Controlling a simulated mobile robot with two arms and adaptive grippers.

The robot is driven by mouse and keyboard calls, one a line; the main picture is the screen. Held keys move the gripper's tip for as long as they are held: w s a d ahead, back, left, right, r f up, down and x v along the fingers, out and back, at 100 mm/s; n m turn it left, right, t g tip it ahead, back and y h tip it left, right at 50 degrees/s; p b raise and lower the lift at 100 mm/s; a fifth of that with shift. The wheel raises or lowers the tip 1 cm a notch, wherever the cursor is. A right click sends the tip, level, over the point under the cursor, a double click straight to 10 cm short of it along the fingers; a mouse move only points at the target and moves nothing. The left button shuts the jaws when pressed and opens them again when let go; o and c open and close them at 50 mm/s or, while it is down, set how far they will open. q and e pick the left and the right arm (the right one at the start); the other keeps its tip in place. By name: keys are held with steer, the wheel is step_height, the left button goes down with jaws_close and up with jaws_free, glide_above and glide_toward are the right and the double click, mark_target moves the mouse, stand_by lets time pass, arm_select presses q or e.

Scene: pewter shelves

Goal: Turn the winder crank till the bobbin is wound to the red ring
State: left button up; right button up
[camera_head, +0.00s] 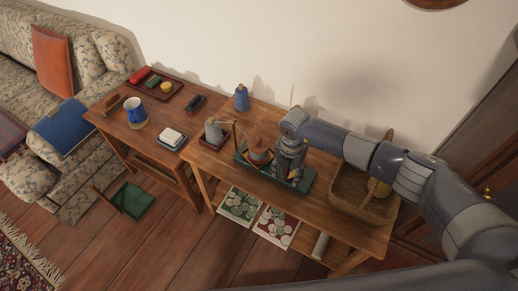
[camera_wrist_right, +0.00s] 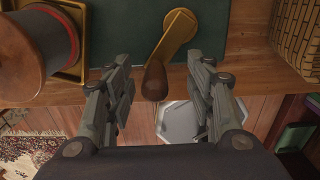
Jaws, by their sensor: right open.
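The winder stands on a dark green base (camera_head: 300,184) on the wooden table. Its bobbin (camera_head: 259,150) is brown in the head view; in the wrist view it shows at upper left (camera_wrist_right: 28,50), with a reddish-brown edge. The brass crank arm (camera_wrist_right: 178,33) points down in the wrist view to a brown wooden handle (camera_wrist_right: 155,80). My right gripper (camera_wrist_right: 160,78) is open, with its fingers either side of the handle and visible gaps. In the head view my right gripper (camera_head: 287,165) hides the crank. My left gripper is out of view.
A grey cone (camera_head: 213,133) stands left of the winder, a blue bottle (camera_head: 242,98) behind. A wicker basket (camera_head: 345,190) stands close on the right. Patterned sheets (camera_head: 276,226) lie below the tabletop. A second table (camera_head: 120,128) on the left holds a blue jug (camera_head: 133,109).

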stand_by(0.3)
step_height(320, 180, up, 8)
steer(key=p, duration=0.7)
steer(key=shift+r, duration=0.1)
